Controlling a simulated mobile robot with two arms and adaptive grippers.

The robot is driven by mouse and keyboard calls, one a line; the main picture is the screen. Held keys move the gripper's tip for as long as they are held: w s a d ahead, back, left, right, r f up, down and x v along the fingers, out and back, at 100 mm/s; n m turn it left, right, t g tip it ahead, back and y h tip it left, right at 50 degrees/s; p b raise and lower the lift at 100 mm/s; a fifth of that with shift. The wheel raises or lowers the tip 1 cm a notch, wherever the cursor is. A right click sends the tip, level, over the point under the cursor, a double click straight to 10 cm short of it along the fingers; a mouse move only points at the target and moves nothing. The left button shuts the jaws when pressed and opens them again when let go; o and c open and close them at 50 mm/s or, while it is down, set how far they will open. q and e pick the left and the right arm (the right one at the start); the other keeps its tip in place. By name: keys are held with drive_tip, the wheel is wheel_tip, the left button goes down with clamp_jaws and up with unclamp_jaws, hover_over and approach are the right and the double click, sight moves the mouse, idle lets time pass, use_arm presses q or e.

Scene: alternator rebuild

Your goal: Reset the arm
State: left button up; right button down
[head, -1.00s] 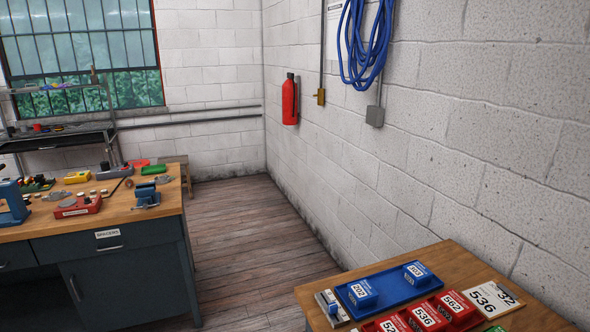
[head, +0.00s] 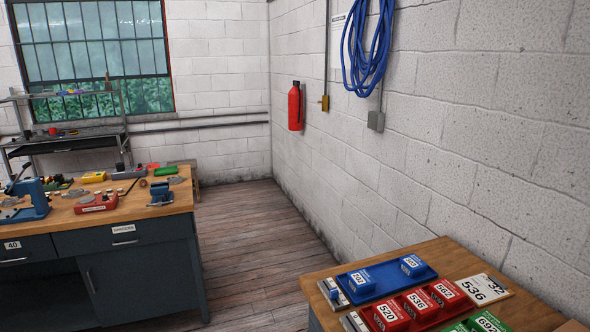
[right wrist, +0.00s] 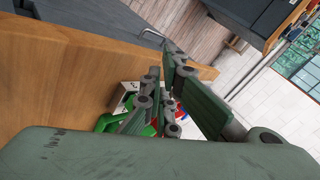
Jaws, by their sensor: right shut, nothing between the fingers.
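My right gripper (right wrist: 165,95) shows in the right wrist view, its green-grey fingers drawn together with nothing held. It is beside the edge of a wooden-topped surface (right wrist: 60,85), with part of a green thing (right wrist: 108,124) partly hidden behind the fingers. Neither gripper shows in the head view, and my left gripper is in no view.
In the head view, a table (head: 440,258) at the lower right bears a blue tray (head: 385,281) and red bins (head: 420,302). A workbench (head: 150,212) with tools and a blue vise stands left. Wooden floor (head: 250,230) between them is clear.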

drive_tip(key=s+d+f+n+g+h, duration=0.1)
drive_tip(key=s+n+g+h, duration=0.3)
drive_tip(key=s, duration=0.6)
drive_tip(key=s+f+n+g+y, duration=0.1)
drive_tip(key=s+n, duration=0.6)
drive_tip(key=s, duration=0.4)
wheel_tip(320, 180, down, 26)
drive_tip(key=g+b, duration=0.1)
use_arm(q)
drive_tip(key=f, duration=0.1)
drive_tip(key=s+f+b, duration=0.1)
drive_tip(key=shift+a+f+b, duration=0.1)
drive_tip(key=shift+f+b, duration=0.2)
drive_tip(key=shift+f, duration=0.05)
use_arm(e)
drive_tip(key=s+d+f+g, duration=0.1)
drive_tip(key=s+d+f, duration=0.2)
drive_tip(key=s+f, duration=1.5)
drive_tip(key=shift+d+f+g, duration=0.15)
drive_tip(key=shift+f+g, duration=0.25)
drive_tip(key=shift+f, duration=0.4)
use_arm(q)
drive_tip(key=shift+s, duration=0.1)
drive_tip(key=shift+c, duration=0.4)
